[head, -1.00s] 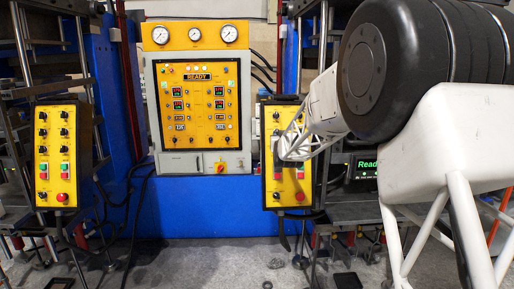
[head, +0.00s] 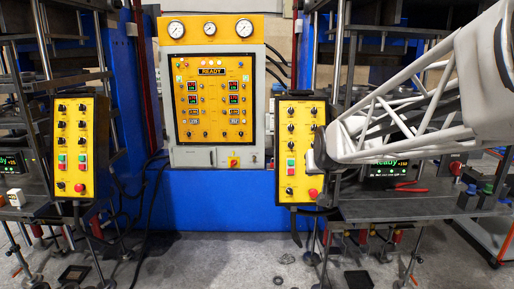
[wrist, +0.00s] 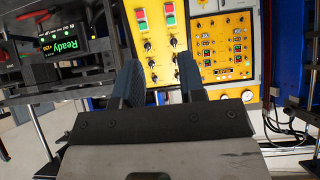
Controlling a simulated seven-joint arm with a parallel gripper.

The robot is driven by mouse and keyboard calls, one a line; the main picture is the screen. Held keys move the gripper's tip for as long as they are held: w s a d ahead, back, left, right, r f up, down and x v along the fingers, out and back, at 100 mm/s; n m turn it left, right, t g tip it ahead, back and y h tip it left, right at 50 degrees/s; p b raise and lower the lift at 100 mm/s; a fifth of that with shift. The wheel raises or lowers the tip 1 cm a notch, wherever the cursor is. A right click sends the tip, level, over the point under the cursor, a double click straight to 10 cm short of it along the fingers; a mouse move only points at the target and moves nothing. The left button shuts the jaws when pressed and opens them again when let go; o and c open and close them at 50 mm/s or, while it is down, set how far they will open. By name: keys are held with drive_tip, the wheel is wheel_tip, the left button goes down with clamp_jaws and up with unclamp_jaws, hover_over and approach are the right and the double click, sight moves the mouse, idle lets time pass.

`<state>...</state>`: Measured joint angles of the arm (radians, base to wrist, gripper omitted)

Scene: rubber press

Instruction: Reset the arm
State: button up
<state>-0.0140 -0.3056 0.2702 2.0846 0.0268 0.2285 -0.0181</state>
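My gripper (wrist: 158,75) shows in the wrist view with two dark fingers apart and nothing between them. The yellow right control box (wrist: 160,45), with red and green buttons and black knobs, shows beyond the gap. In the head view my white lattice arm reaches in from the right. Its dark end (head: 322,152) overlaps the right edge of the right control box (head: 298,125). I cannot tell from this view whether it touches the box.
The central yellow panel (head: 213,95) reads READY below several gauges. A left control box (head: 75,145) stands at left. A lit "Ready" screen (head: 388,168), red pliers (head: 408,188) and a dark shelf (head: 430,205) are at right. The floor (head: 200,262) shows in front.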

drive_tip(key=s+f+g, duration=0.2)
drive_tip(key=s+f, duration=0.1)
drive_tip(key=s, duration=0.8)
drive_tip(key=s+d+f+g, duration=0.1)
drive_tip(key=s+f+g, duration=0.2)
drive_tip(key=s, duration=0.9)
drive_tip(key=s+f+g, duration=0.2)
drive_tip(key=s, duration=1)
drive_tip(key=shift+d+f, duration=0.2)
drive_tip(key=shift+f, duration=0.2)
